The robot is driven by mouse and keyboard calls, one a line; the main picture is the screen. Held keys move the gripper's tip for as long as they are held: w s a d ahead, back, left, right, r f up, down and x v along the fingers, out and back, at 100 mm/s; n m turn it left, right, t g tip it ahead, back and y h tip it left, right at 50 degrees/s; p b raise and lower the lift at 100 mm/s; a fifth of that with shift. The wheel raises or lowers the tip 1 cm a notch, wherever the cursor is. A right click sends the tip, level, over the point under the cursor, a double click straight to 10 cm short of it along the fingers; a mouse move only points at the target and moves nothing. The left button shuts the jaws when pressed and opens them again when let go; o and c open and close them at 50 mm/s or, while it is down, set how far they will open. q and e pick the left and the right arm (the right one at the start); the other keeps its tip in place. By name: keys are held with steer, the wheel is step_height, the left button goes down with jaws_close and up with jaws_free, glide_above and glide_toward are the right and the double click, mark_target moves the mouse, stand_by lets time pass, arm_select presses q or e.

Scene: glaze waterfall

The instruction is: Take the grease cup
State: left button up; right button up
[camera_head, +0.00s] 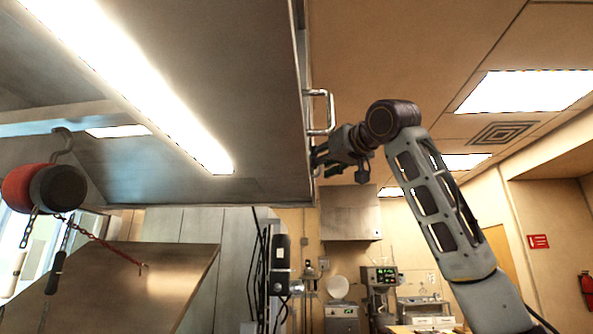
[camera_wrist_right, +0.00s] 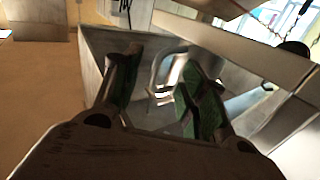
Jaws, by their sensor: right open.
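My right gripper (camera_head: 318,160) is raised beside the lower right edge of a large metal hood (camera_head: 230,90). In the right wrist view its two green-padded fingers (camera_wrist_right: 158,95) are spread apart. A shiny curved metal piece (camera_wrist_right: 168,66) shows in the gap between them, in front of the hood's metal face. I see nothing gripped, and I cannot tell whether the fingers touch the metal piece. I cannot clearly make out a grease cup in either view; the gripper covers part of the hood edge. My left gripper is not in view.
A chrome handle (camera_head: 329,112) sticks out from the hood's side just above my right gripper. A red and black hoist (camera_head: 45,188) with chains hangs at the left. Kitchen machines (camera_head: 380,285) stand far back below.

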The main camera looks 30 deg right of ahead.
jaws_close()
stand_by(0.3)
steer(key=shift+r, duration=0.2)
stand_by(0.4)
step_height(320, 180, up, 10)
steer(key=shift+f, duration=0.25)
stand_by(0.8)
stand_by(0.5)
